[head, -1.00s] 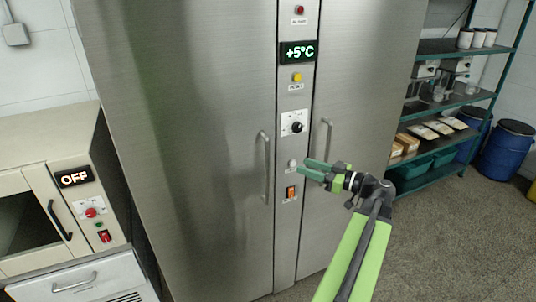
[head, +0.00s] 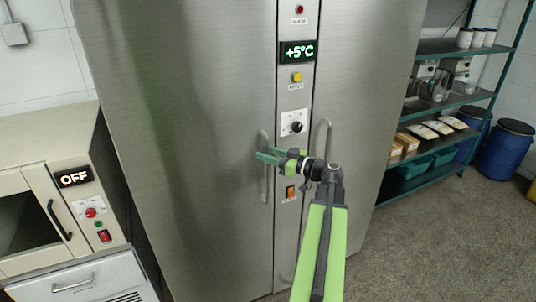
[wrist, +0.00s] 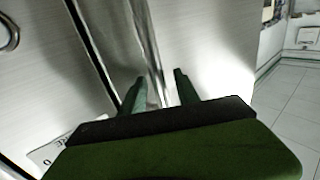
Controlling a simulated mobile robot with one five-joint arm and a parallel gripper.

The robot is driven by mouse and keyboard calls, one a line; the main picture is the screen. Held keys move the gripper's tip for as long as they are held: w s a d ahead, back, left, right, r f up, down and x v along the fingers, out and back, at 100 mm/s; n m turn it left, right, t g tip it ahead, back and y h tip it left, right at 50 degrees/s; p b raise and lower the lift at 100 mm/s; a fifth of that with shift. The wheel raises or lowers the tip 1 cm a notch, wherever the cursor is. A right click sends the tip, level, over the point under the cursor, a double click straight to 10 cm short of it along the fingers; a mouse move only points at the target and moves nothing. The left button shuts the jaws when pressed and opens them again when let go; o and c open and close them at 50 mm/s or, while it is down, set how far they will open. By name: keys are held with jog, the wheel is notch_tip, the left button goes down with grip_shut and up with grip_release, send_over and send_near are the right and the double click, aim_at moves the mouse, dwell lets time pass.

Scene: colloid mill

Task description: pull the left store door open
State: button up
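The left store door (head: 190,150) is a tall brushed-steel panel and stands shut against the centre control strip. Its vertical bar handle (head: 265,185) is near its right edge. My gripper (head: 263,156) is at the upper half of this handle, its green fingers partly covering it. In the wrist view my gripper (wrist: 154,88) is open, with one finger on each side of a pale upright bar (wrist: 146,45) that looks like the handle. Whether either finger touches it, I cannot tell.
The right door's handle (head: 322,140) is close beside my wrist. An oven-like unit (head: 35,215) stands at left, a shelf rack (head: 440,110) at right.

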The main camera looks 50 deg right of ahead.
grip_shut()
dwell(1.2)
